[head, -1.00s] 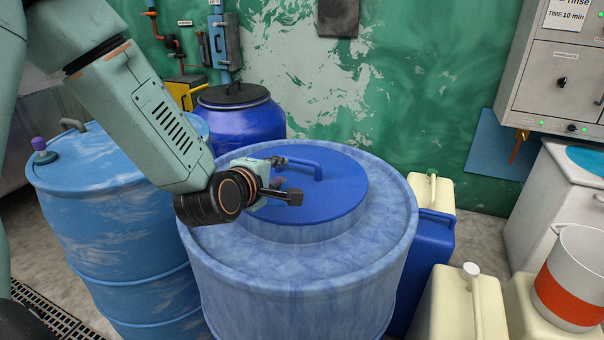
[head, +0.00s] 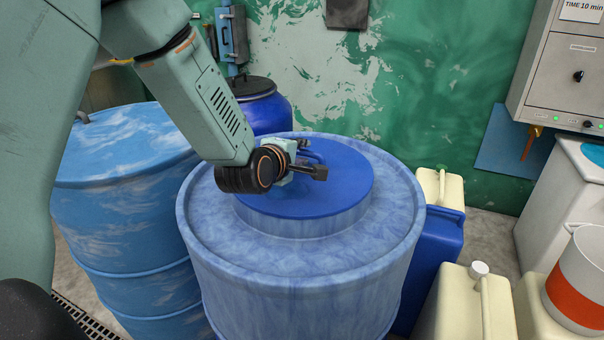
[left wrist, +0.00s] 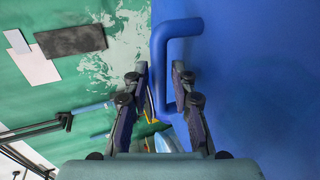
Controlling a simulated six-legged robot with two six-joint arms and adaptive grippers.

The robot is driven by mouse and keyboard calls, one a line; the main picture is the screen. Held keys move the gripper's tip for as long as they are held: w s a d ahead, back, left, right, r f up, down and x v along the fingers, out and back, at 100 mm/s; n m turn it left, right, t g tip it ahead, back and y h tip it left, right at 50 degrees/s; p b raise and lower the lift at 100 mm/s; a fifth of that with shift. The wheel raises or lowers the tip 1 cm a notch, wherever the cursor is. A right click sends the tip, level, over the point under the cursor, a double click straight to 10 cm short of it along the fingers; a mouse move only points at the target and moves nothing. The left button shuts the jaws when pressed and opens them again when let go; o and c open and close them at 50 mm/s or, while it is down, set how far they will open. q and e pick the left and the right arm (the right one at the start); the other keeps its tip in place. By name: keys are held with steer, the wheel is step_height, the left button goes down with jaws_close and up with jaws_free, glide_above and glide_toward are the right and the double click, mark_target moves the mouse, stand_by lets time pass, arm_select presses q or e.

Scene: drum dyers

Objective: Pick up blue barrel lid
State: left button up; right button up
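The blue barrel lid (head: 335,192) lies flat on top of the pale-blue barrel (head: 300,275). In the left wrist view the lid (left wrist: 265,80) fills the right side as a smooth blue surface. Its bent blue handle (left wrist: 158,60) stands off it and runs between my open fingertips, with gaps showing on both sides. In the head view my left gripper (head: 318,172) is over the lid and hides most of the handle. My left gripper (left wrist: 160,72) is open and empty around the handle. My right gripper is not in view.
A mottled blue barrel (head: 125,210) stands at left, and a dark-blue barrel (head: 268,112) behind. Cream canisters (head: 465,305) and a blue canister (head: 430,255) crowd the right side. A white bucket with an orange band (head: 578,295) stands far right. The green wall is behind.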

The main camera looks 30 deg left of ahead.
arm_select(q)
steer(key=shift+w+a+f, duration=0.3)
steer(key=shift+w, duration=0.2)
steer(key=shift+d+r, duration=0.15)
steer(key=shift+d, duration=0.1)
steer(key=shift+c, duration=0.6)
steer(key=shift+a, duration=0.1)
jaws_close()
